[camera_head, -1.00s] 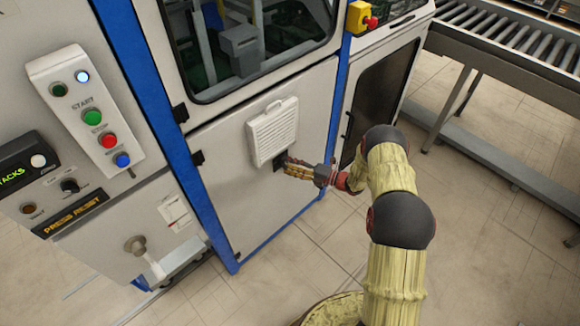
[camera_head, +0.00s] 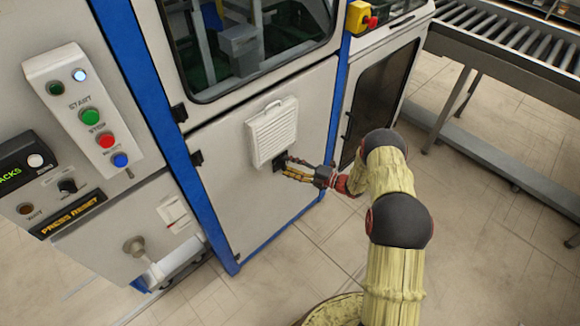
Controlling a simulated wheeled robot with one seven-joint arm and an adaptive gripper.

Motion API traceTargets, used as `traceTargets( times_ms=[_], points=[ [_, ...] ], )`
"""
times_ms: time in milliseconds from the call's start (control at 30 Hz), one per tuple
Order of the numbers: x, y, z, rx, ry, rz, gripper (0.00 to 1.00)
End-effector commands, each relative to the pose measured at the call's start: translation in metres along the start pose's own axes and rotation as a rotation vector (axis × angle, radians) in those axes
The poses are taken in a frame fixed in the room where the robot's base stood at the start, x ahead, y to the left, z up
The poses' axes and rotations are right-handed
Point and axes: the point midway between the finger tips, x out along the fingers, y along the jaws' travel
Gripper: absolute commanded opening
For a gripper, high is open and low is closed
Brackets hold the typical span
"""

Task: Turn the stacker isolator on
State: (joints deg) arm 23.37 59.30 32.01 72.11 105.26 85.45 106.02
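My gripper (camera_head: 293,168) is at the lower cabinet door of the machine, its fingers pointing left. The fingers look spread, with a gap between the upper and lower one, and I see nothing held. A small black fitting (camera_head: 279,164) sits on the door just under a white louvred vent (camera_head: 272,133), right at the fingertips. It may be the isolator; no label on it is readable. Whether the fingers touch it, and how it is turned, I cannot tell. A grey lever handle (camera_head: 135,246) is on the left cabinet, well away from my gripper.
A button panel (camera_head: 83,107) with green, red and blue buttons is at the left, above a "PRESS RESET" display (camera_head: 70,213). A yellow box with a red button (camera_head: 360,18) is at the top. A roller conveyor (camera_head: 505,36) stands at the right. Tiled floor is clear around my arm.

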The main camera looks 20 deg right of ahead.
Motion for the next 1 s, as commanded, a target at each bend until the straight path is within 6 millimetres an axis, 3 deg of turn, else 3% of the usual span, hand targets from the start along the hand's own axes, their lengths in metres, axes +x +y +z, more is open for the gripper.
traceTargets(
  times_ms=[233, 600, 767, 1000],
  points=[
    [0.0, 0.0, -0.001, 0.0, 0.002, 0.001, 0.68],
    [-0.004, 0.0, -0.001, -0.001, 0.002, 0.001, 0.68],
    [-0.026, 0.0, 0.0, 0.0, -0.001, 0.0, 0.68],
    [-0.076, 0.0, 0.001, 0.0, -0.002, 0.0, 0.68]
  ],
)
